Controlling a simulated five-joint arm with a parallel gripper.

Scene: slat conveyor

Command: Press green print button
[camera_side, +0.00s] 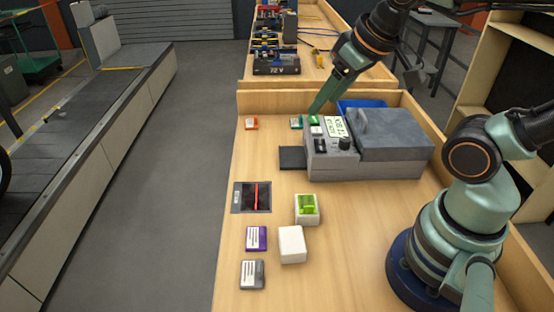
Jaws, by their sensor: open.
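A grey label printer (395,135) stands on the wooden bench, with a lit display (335,127) on its sloped front panel. A small green button (314,119) shows at the panel's upper left corner. My gripper (316,108) reaches down from the upper right, behind the display, with its green fingertips just above the green button in the picture. I cannot tell whether they touch it. The jaws are open and hold nothing that I can see; the gap between them is hard to make out.
A teal label block (296,122) lies left of the button and an orange one (251,123) farther left. A dark tray (251,197), white blocks (292,245), a purple block (257,239) and a grey block (252,274) lie nearer. A blue bin (362,106) is behind the printer.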

